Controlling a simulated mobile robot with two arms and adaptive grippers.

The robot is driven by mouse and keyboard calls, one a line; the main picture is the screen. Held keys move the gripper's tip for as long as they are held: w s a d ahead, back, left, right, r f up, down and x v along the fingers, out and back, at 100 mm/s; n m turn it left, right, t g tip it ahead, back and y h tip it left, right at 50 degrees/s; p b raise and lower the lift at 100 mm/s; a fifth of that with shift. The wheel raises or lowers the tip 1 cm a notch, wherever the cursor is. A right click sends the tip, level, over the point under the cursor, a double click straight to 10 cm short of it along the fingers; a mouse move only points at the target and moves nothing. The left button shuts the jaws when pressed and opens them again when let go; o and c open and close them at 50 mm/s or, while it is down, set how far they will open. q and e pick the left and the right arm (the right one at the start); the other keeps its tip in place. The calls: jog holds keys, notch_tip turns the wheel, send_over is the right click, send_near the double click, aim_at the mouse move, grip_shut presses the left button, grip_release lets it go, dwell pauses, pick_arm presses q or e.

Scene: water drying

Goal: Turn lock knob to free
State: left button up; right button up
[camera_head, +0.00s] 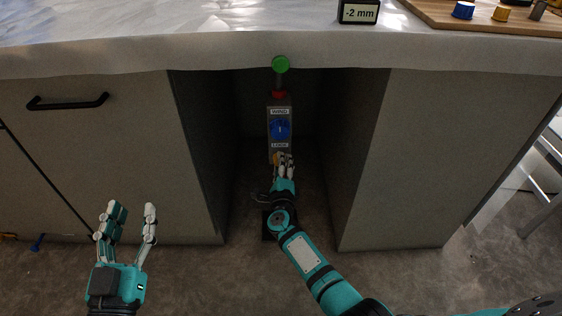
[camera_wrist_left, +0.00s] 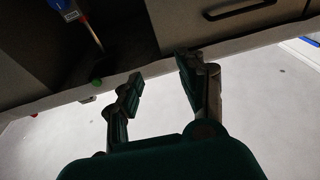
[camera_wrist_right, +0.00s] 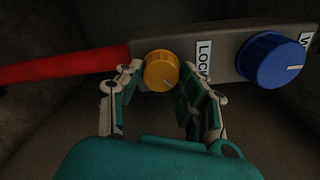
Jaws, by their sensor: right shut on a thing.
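The lock knob (camera_wrist_right: 161,70) is a round yellow knob beside the LOCK label on a grey panel (camera_wrist_right: 225,58). It carries a small pointer mark. My right gripper (camera_wrist_right: 160,78) is shut on it, with fingers on both sides of the knob in the right wrist view. In the head view the right gripper (camera_head: 284,162) is at the panel's lower end and partly hides the yellow knob (camera_head: 277,158). My left gripper (camera_head: 128,212) is open and empty in front of the left cabinet. Its spread fingers also show in the left wrist view (camera_wrist_left: 160,78).
A larger blue knob (camera_head: 280,130) sits above the lock knob. A green ball (camera_head: 281,64) tops the device at the counter edge. Cabinet walls (camera_head: 355,160) flank the recess. A display reading -2 mm (camera_head: 359,12) and a wooden board (camera_head: 440,12) stand on the counter (camera_head: 200,40).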

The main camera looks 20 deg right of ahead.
pick_arm(q)
jog(key=s+a+f+g+y+p, duration=0.1)
jog(key=s+a+f+g+p, duration=0.1)
jog(key=f+g, duration=0.3)
jog(key=s+a+f+g+y+p, duration=0.1)
jog(key=s+f+g, duration=0.3)
jog(key=f, duration=0.6)
jog(key=shift+s+a+f+n+g+y+p, duration=0.3)
jog(key=shift+s+a+g+y+p, duration=0.15)
jog(key=shift+g+y, duration=0.35)
pick_arm(e)
jog(key=shift+a+n, duration=0.15)
jog(key=shift+n, duration=4.95)
pick_arm(q)
jog(key=shift+a, duration=0.1)
pick_arm(e)
jog(key=o, duration=1.2)
jog(key=shift+c, duration=0.2)
pick_arm(q)
jog(key=shift+w, duration=0.1)
